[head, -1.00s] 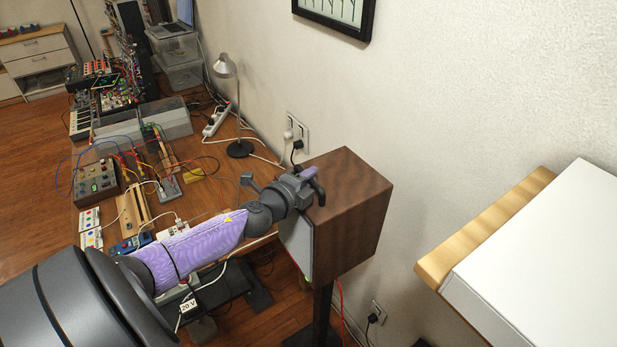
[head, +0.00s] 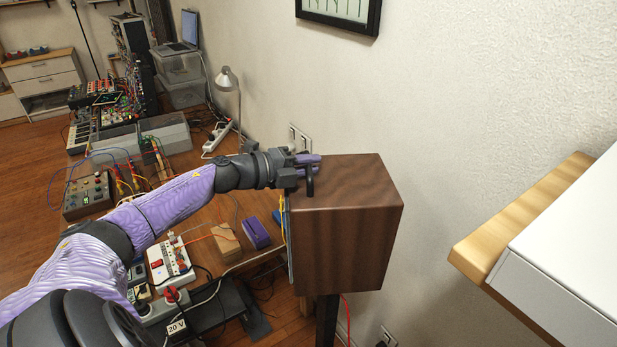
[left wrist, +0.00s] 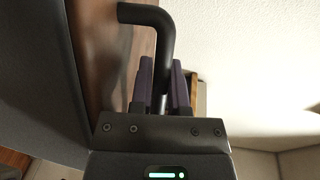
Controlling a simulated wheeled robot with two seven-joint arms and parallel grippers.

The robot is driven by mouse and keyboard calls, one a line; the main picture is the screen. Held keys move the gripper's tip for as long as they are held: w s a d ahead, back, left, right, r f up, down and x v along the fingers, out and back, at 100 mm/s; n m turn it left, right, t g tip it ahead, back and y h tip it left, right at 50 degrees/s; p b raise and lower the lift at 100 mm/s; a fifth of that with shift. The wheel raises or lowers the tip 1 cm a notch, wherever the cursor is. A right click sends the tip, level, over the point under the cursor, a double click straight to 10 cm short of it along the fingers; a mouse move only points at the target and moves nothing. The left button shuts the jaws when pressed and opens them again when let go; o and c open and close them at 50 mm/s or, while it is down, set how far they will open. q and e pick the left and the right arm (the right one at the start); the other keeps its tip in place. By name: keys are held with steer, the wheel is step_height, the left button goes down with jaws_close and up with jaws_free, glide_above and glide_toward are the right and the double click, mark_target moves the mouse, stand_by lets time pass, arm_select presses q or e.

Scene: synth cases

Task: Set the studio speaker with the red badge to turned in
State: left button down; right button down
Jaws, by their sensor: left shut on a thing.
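The studio speaker is a brown wooden box (head: 345,235) on a dark stand (head: 327,318) near the wall. Its front faces left and shows only as a thin strip in the head view. No red badge is visible. A black bent handle (head: 310,184) is at its upper left edge; it also shows in the left wrist view (left wrist: 148,18). My left gripper (head: 312,166), with purple fingers, is shut on the handle; the fingers (left wrist: 161,85) close around its straight part in the left wrist view, beside the brown side (left wrist: 98,45). My right gripper is not in view.
A pale wooden edge (head: 515,220) with a white top (head: 570,262) stands to the right. The wall is close behind the speaker.

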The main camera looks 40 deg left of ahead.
arm_select(q)
steer(key=shift+a, duration=0.1)
stand_by(0.3)
steer(key=c, duration=0.9)
jaws_free()
steer(key=shift+w, duration=0.15)
steer(key=shift+s+a, duration=0.25)
steer(key=shift+s, duration=0.3)
steer(key=p+v, duration=0.2)
steer(key=v, duration=0.6)
steer(key=shift+s+a+r, duration=0.15)
steer(key=shift+s+a, duration=0.05)
steer(key=shift+s, duration=0.1)
